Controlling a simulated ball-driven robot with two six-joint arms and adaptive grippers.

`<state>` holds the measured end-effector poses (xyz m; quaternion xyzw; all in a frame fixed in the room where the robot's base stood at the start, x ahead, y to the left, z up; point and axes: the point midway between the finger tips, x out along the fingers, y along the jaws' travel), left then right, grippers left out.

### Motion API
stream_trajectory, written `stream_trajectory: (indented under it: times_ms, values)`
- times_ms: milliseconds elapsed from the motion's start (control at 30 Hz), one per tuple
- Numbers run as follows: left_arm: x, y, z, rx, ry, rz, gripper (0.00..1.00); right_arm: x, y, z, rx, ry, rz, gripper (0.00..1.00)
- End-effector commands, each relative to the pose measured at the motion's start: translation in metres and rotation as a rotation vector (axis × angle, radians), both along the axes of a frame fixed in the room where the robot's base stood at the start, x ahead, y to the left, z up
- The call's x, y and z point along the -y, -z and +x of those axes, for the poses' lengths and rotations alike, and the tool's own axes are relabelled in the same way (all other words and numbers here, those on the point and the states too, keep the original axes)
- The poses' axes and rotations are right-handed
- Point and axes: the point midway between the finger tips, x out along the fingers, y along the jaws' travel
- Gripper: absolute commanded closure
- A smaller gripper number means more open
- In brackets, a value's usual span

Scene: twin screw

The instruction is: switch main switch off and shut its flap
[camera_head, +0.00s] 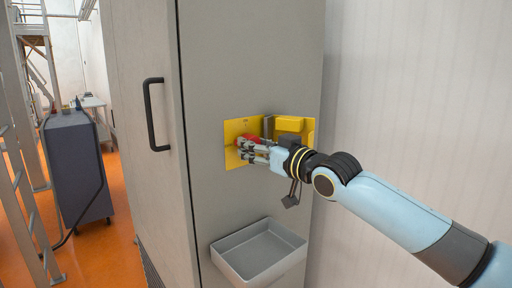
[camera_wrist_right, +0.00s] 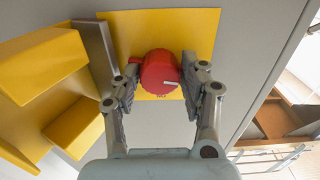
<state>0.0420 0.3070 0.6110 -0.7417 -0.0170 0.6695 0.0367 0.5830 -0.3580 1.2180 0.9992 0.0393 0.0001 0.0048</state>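The main switch is a red round knob (camera_wrist_right: 160,72) with a white mark on a yellow plate (camera_wrist_right: 196,28); in the head view the knob (camera_head: 246,140) is partly hidden by my right gripper (camera_head: 248,149). In the right wrist view my right gripper (camera_wrist_right: 160,78) has one finger on each side of the knob, close against it, and looks shut on it. The yellow flap (camera_head: 291,125) stands open to the right of the plate, with a grey strip between them; it shows at the left in the right wrist view (camera_wrist_right: 45,62). My left gripper is not in view.
The switch sits on a tall grey cabinet (camera_head: 220,60) with a black door handle (camera_head: 155,115). A grey open tray (camera_head: 258,252) sticks out below the switch. A small dark tag (camera_head: 290,200) hangs under the plate. A white wall (camera_head: 420,80) lies right.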

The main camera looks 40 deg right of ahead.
Motion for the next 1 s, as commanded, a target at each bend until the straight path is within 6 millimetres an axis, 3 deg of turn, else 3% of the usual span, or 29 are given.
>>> stream_trajectory:
  times_ms: [33, 267, 533, 800, 833, 1000]
  values:
    - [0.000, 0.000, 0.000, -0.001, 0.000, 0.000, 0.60, 0.000, 0.000, 0.000, 0.000, 0.000, 0.000, 0.65]
    - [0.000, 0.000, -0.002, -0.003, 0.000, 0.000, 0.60, 0.000, 0.000, 0.000, 0.000, 0.000, 0.000, 0.93]
    - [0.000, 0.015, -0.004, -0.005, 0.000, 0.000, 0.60, 0.001, 0.002, 0.000, 0.015, 0.000, -0.187, 0.93]
    - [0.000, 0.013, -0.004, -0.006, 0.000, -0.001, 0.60, 0.001, 0.000, 0.000, 0.015, 0.000, -0.203, 0.93]
    - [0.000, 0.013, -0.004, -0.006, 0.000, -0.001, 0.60, 0.001, 0.000, 0.000, 0.015, 0.000, -0.203, 0.58]
    - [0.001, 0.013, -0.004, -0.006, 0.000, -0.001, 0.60, 0.001, 0.000, 0.000, 0.015, 0.000, -0.202, 0.37]
